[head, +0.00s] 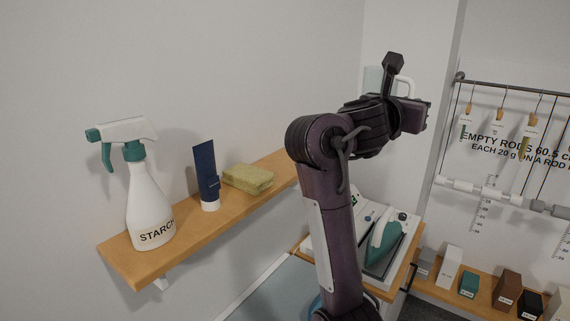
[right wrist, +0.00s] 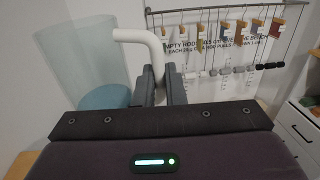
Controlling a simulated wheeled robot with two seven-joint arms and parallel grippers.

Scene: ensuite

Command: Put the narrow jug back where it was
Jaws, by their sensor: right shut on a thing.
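The narrow jug is a clear, pale glass vessel with a thick white handle. In the head view the jug (head: 373,80) is partly hidden behind my right arm, high by the wall corner. In the right wrist view the jug (right wrist: 75,65) is at the left, with its handle (right wrist: 140,38) curving down between my right fingers. My right gripper (right wrist: 158,85) is shut on the handle. My left gripper is not in view.
A wooden wall shelf (head: 117,253) holds a starch spray bottle (head: 148,205), a dark blue tube (head: 207,175) and a yellow sponge (head: 247,178). An iron (head: 383,243) stands beyond my arm. A lower shelf (head: 450,297) carries several small blocks. Tags hang from a rail (head: 515,88) at right.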

